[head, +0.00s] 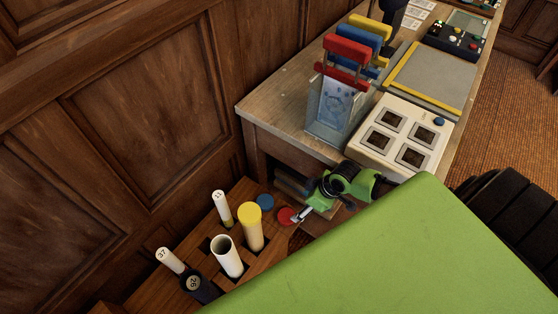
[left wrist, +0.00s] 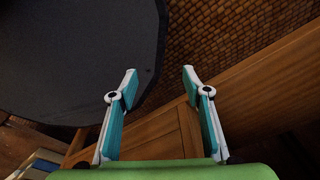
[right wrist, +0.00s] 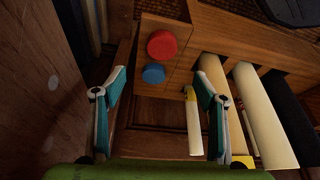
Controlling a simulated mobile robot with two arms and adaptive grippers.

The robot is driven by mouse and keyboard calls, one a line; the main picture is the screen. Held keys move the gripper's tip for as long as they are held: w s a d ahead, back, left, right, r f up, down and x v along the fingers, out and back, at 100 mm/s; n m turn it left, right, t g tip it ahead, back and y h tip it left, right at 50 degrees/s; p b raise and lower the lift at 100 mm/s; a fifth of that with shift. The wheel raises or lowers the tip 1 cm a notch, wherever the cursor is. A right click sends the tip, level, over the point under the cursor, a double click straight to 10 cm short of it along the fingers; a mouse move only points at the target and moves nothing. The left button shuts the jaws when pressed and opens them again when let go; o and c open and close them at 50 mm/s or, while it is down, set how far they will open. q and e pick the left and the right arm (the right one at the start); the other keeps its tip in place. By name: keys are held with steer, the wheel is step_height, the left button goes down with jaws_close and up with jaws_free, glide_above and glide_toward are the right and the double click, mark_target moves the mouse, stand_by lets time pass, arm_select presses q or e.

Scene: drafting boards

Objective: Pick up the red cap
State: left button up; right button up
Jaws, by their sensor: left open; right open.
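The red cap (head: 286,216) is a flat round disc lying on the wooden rack's top, next to a blue cap (head: 265,201). In the right wrist view the red cap (right wrist: 161,44) lies beyond the fingertips, between their lines, with the blue cap (right wrist: 154,74) nearer. My right gripper (head: 299,215) is open and empty, just beside the red cap in the head view; whether it touches cannot be told. Its two fingers (right wrist: 161,82) show apart in its wrist view. My left gripper (left wrist: 160,72) is open and empty, and does not show in the head view.
The wooden rack (head: 190,232) holds several upright tubes, including an open white one (head: 227,257) and a yellow-capped one (head: 251,227). A desk (head: 272,105) stands behind, with a clear holder (head: 335,109) and a white sample box (head: 402,135). Wood panelling borders the left.

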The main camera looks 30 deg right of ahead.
mark_target(287, 216)
steer(key=b+x, duration=0.1)
steer(key=x, duration=0.6)
steer(key=shift+s+a+f, duration=0.1)
steer(key=shift+s+a, duration=0.05)
steer(key=shift+w+a+f, duration=0.15)
steer(key=shift+w+f, duration=0.05)
steer(key=shift+f, duration=0.45)
steer(key=b+x, duration=0.1)
steer(key=x, duration=0.2)
steer(key=shift+f, duration=0.25)
steer(key=shift+w+a+f, duration=0.15)
steer(key=shift+w+f, duration=0.1)
steer(key=shift+f, duration=0.25)
arm_select(q)
steer(key=s+f, duration=0.2)
steer(key=shift+a+f, duration=0.3)
steer(key=shift+a, duration=0.05)
arm_select(e)
steer(key=c, duration=0.8)
